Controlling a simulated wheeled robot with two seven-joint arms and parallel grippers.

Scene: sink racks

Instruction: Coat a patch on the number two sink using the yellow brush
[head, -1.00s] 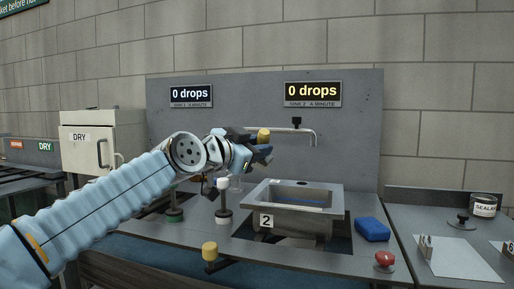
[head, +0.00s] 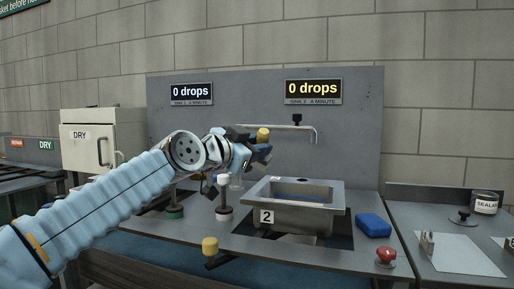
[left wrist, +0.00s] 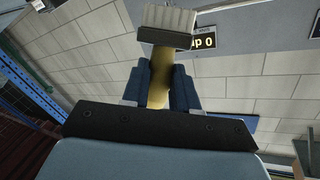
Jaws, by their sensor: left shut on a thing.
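The number two sink (head: 325,222) is a grey metal basin with a "2" tag on its front, standing at the middle of the bench. My left gripper (head: 257,146) is shut on the yellow brush (head: 263,134), in the air above and behind the sink's left side. In the left wrist view the yellow handle (left wrist: 160,80) runs between the blue fingers, with pale bristles (left wrist: 167,18) at its far end. The brush looks clear of the sink. Its bristles are hard to make out in the head view. My right gripper is not in view.
A tap (head: 312,132) reaches out from the grey back panel above the sink. A blue block (head: 373,225) and red knob (head: 386,255) are to the right. A sealer can (head: 485,204) stands on the right bench. A yellow knob (head: 210,246) is at the front.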

